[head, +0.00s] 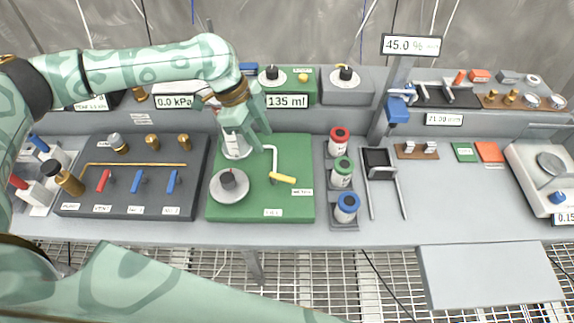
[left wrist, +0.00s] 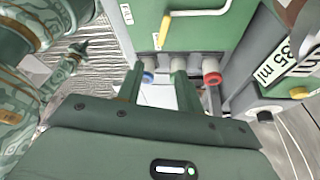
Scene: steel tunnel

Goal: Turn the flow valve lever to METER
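The flow valve lever (head: 284,178) is a yellow handle at the lower end of a bent white pipe (head: 274,158) on the green panel (head: 260,205). In the head view it points right, slightly downward, with its tip just above a small label that seems to read METER (head: 302,192). The yellow lever (left wrist: 163,30) also shows near the top of the left wrist view. My left gripper (head: 254,152) is above the green panel, up and left of the lever and apart from it. Its fingers (left wrist: 154,86) are spread with nothing held between them. My right gripper is out of view.
Red, green (head: 342,170) and blue capped cylinders stand close to the panel's right. A dark panel with small coloured levers (head: 137,181) is to the left.

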